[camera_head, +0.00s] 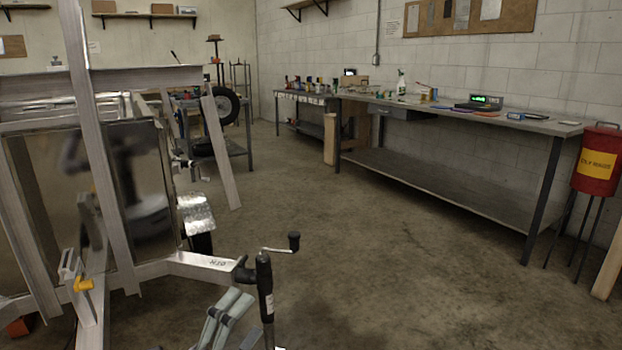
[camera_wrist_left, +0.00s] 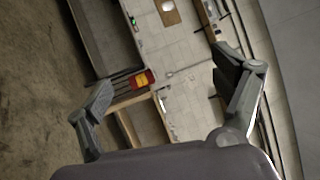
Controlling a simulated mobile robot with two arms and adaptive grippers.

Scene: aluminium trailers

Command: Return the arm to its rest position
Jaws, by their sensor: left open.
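My left gripper (camera_head: 226,318) shows at the bottom of the head view, low in front of the aluminium trailer's hitch. Its grey fingers are partly cut off by the frame's lower edge. In the left wrist view the two fingers (camera_wrist_left: 163,68) stand wide apart with nothing between them up close. The wrist view is tilted, with the room seen far beyond the fingers. The rest of the left arm is hidden below the head view. My right gripper is in neither view.
An aluminium trailer (camera_head: 205,264) fills the left side, its jack (camera_head: 265,290) close to the gripper. A long workbench (camera_head: 455,112) runs along the right wall. A red bin (camera_head: 598,165) on legs stands at the far right. The concrete floor between is clear.

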